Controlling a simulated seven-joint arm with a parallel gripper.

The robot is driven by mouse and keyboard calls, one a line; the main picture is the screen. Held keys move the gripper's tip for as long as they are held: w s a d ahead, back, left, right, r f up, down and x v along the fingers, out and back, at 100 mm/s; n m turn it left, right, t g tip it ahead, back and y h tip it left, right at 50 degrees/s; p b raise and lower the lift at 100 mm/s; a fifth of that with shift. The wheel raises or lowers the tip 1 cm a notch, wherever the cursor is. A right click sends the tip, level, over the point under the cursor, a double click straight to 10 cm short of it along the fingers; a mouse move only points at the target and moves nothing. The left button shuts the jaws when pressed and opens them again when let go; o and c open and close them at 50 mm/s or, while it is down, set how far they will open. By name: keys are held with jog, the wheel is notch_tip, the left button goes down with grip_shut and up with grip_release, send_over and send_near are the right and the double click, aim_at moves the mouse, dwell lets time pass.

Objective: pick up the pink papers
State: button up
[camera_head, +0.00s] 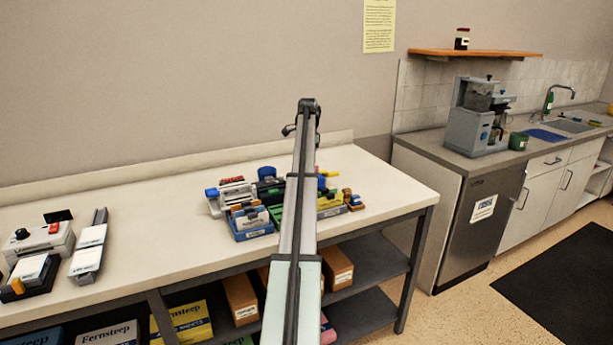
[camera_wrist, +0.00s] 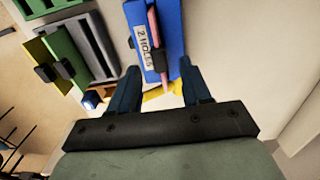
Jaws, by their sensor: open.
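In the wrist view, my gripper (camera_wrist: 160,72) is open, with one dark blue finger on each side of a blue block labelled "2 HOLES" (camera_wrist: 172,25). A thin pink strip (camera_wrist: 155,32) lies along this block, just beyond the fingertips; I cannot tell for sure that it is the pink papers. The fingers hold nothing that I can make out. In the head view, my arm reaches over the table and hides part of the stationery cluster; the fingers cannot be made out there. A pink item (camera_head: 328,328) also shows low beside my arm, partly hidden.
The white table (camera_head: 150,245) holds crowded stationery, including a blue tray (camera_head: 250,232). Green and grey items (camera_wrist: 75,50) lie left of the fingers in the wrist view. A hole punch (camera_head: 90,250) and a grey device (camera_head: 45,240) stand left. The table between is bare.

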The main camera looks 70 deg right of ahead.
jog(key=f, duration=0.4)
jog(key=shift+w+a+f, duration=0.2)
grip_shut()
